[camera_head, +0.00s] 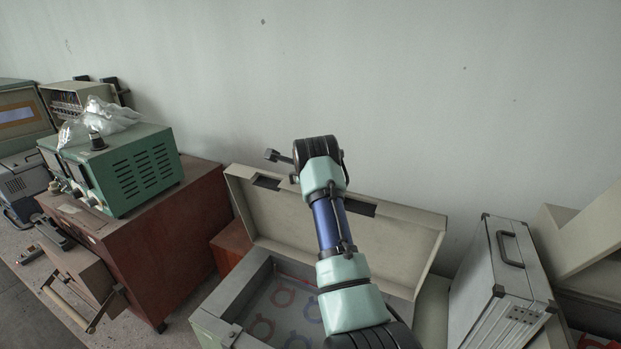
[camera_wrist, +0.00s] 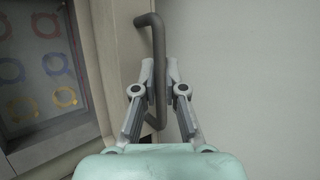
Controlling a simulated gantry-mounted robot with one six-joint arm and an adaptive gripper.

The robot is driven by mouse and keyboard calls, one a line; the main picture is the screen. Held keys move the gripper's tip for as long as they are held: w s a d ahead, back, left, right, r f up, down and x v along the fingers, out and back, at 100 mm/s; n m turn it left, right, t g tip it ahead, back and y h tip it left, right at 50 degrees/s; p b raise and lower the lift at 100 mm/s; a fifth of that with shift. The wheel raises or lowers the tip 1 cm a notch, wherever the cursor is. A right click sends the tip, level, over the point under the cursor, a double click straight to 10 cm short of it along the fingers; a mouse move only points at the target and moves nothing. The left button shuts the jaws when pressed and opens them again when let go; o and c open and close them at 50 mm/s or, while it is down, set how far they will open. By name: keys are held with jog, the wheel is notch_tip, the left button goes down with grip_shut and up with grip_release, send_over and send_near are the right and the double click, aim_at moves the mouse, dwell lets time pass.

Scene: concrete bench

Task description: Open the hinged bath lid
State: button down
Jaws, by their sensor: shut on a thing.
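The bath (camera_head: 245,287) is a beige-grey box at the lower middle of the head view, with its opening uncovered and several coloured rings inside. Its hinged lid (camera_head: 405,239) stands raised at the back edge, near the wall. In the wrist view, the dark bar handle (camera_wrist: 157,40) stands out from the lid's beige edge (camera_wrist: 118,62). My gripper (camera_wrist: 160,76) is shut on this handle, with one finger on each side of it. In the head view, my arm crosses in front of the lid and hides the gripper's fingers and most of the handle.
A brown cabinet (camera_head: 178,250) bearing a green instrument (camera_head: 130,172) stands to the left. A silver case (camera_head: 500,285) stands close on the right, with another beige lid (camera_head: 590,240) beyond. The pale wall (camera_head: 420,90) is close behind the raised lid.

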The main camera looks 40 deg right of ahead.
jog(key=shift+a+f, duration=0.15)
jog(key=shift+f, duration=0.15)
jog(key=c, duration=1.2)
grip_release()
jog(key=shift+r, duration=0.1)
jog(key=v, duration=1.2)
